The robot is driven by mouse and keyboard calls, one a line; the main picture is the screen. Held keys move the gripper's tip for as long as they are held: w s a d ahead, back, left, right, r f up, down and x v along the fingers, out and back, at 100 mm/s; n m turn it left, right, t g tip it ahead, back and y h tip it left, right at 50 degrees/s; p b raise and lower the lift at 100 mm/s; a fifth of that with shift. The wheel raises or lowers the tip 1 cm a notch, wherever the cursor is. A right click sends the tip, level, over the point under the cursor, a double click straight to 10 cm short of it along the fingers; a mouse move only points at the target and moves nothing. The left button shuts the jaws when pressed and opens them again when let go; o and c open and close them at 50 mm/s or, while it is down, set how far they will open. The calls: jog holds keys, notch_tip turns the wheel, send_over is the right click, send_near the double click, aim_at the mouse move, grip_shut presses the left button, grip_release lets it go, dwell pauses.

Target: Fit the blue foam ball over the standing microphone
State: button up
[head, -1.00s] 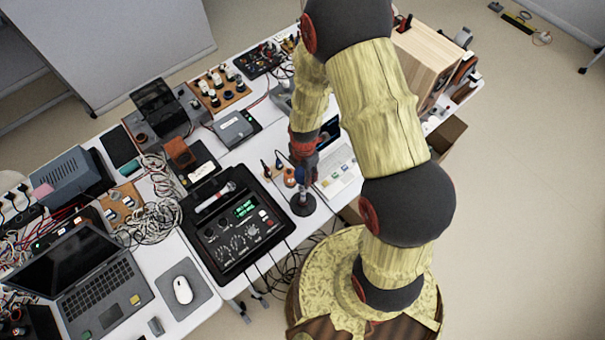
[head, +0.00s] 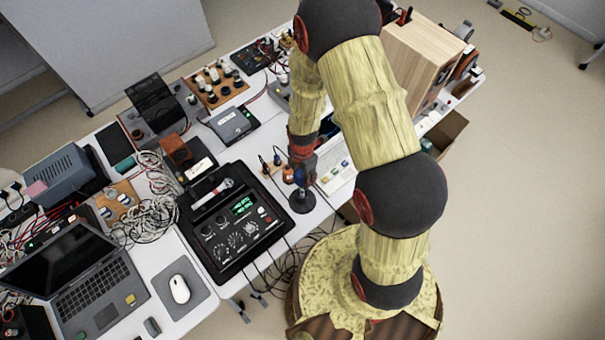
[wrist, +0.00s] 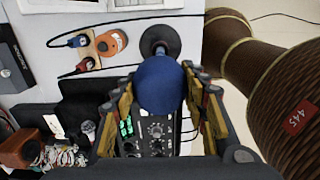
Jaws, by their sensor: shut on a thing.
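The blue foam ball (wrist: 160,84) is between the two fingers of my gripper (wrist: 160,100) in the wrist view, and the fingers are shut on its sides. In the head view a bit of the blue ball (head: 299,176) shows under my gripper (head: 301,168). The microphone's stand shows as a round dark base (head: 302,201) on the table, just below the ball in the picture. In the wrist view the base (wrist: 160,38) shows beyond the ball, with a short piece of its post. The ball hides the microphone's head, so I cannot tell whether they touch.
A black mixer (head: 236,226) with a handheld microphone (head: 213,194) lying on it stands left of the stand. An orange piece with cables (wrist: 110,43) lies close beside the base. The table's front edge is near the stand.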

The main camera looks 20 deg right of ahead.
jog(key=shift+f+b, duration=1.6)
jog(key=shift+f, duration=0.55)
jog(key=shift+f+b, duration=0.4)
jog(key=shift+f, duration=0.1)
jog(key=o, duration=0.9)
notch_tip(320, 180, up, 12)
